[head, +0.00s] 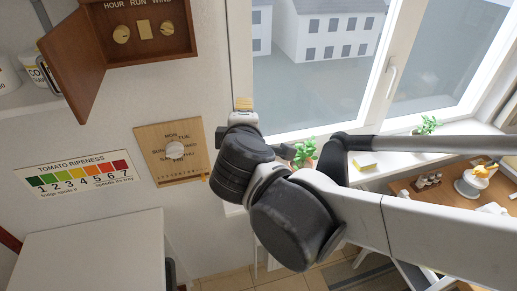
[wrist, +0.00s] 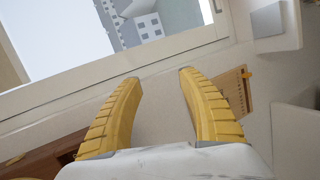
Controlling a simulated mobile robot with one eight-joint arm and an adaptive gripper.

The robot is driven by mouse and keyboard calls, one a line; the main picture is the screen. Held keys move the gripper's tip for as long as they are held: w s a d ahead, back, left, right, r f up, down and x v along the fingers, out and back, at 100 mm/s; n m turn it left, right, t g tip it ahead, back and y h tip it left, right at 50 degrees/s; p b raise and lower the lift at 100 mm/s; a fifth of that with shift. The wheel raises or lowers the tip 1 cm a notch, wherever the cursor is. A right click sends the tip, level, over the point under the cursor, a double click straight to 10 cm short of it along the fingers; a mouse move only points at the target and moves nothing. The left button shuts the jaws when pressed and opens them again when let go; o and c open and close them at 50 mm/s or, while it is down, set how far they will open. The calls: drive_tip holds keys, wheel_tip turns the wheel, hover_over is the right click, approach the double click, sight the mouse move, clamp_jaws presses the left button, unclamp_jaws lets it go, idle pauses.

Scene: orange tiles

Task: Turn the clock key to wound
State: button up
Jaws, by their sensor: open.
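An open wooden clock case (head: 150,53) hangs on the wall at the top left of the head view, its top cut off by the frame. Inside, under the labels "HOUR RUN WIND", are a round brass knob (head: 121,34) at left, a brass plate (head: 144,31) in the middle and a brass piece (head: 167,29) under "WIND". I cannot tell its setting. In the wrist view my gripper (wrist: 160,75) has its two yellow fingers spread, with nothing between them. A brown wooden part (wrist: 45,160) shows low at left, probably the case.
The case's door (head: 75,65) swings out to the left. Below are a wooden day board (head: 192,150) and a tomato ripeness chart (head: 80,174). A white cabinet (head: 95,250) stands lower left. A window (head: 385,70) and a sill with plants (head: 305,152) are at right.

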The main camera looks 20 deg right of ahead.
wheel_tip(320, 180, down, 6)
drive_tip(key=s+d+m+g+b, duration=0.1)
drive_tip(key=s+d+m+b, duration=0.1)
drive_tip(key=d, duration=0.1)
drive_tip(key=shift+r+m+g+b, duration=0.2)
drive_tip(key=shift+m+g+b, duration=0.1)
drive_tip(key=s+d+f+m+g+y+b, duration=0.1)
drive_tip(key=s+f+m+b, duration=0.3)
drive_tip(key=f+b, duration=0.2)
drive_tip(key=s+f+m+g+y+b, duration=0.1)
drive_tip(key=s+f+m+g+b, duration=0.1)
drive_tip(key=f+b, duration=0.4)
drive_tip(key=s+d+f+m+g+y+b, duration=0.1)
drive_tip(key=s+f+m+b, duration=0.4)
drive_tip(key=f, duration=0.8)
drive_tip(key=shift+s+d+f+m+g+y+b, duration=0.3)
drive_tip(key=shift+s+g+b, duration=0.1)
drive_tip(key=shift+s, duration=0.15)
